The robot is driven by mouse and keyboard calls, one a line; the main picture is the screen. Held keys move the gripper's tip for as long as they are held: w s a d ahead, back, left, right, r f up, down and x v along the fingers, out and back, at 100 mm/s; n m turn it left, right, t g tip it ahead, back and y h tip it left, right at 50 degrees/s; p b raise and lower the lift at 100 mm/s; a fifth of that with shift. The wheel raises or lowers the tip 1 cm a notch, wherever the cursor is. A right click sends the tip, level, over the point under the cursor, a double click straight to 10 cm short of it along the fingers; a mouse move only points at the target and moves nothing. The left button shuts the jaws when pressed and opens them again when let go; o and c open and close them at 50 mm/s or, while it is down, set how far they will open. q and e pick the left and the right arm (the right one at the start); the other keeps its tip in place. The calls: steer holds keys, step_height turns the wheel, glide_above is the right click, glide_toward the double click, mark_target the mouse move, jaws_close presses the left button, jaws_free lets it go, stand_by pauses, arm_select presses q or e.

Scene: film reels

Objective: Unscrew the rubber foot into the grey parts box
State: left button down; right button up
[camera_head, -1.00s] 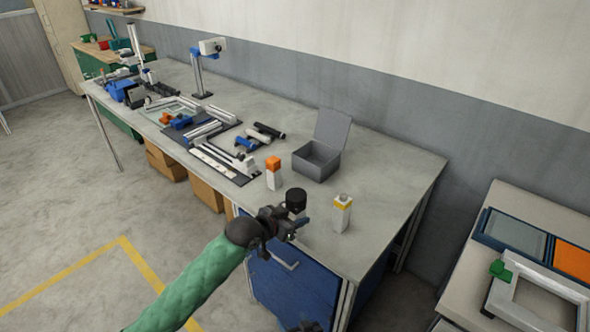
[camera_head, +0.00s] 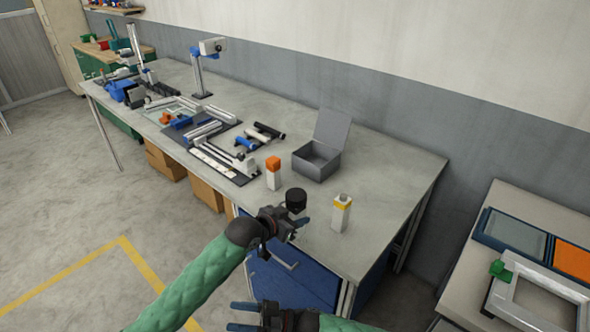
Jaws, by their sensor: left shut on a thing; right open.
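My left gripper (camera_head: 299,223) is shut at the table's front edge. A short black round piece (camera_head: 296,198) sits right at its fingertips and appears to be what it grips. Whether this piece is the rubber foot, or carries it, is too small to tell. The grey parts box (camera_head: 318,160) stands on the table behind the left gripper, its lid up and its inside looking empty. My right gripper (camera_head: 243,317) is open and empty at the bottom of the view, below and left of the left gripper, its fingers pointing left.
A white bottle with an orange top (camera_head: 273,174) stands left of the box. A yellow-banded bottle (camera_head: 341,213) stands right of the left gripper. Rails and tools lie on a dark mat (camera_head: 215,163) further left. The table (camera_head: 390,185) is clear at right.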

steer(key=w+d+r+n+g+h, duration=0.35)
steer(key=d+r+n+g, duration=0.35)
steer(key=r, duration=0.6)
step_height(320, 180, up, 16)
steer(key=n+t+h, duration=0.8)
steer(key=n+h, duration=0.9)
glide_above(295, 194)
steer(key=s, duration=0.1)
steer(key=shift+a+r+y, duration=0.1)
steer(key=shift+y, duration=0.15)
steer(key=shift+w+r+t, duration=0.2)
steer(key=shift+w+t, duration=0.2)
steer(key=shift+w, duration=0.05)
steer(key=shift+f, duration=3.95)
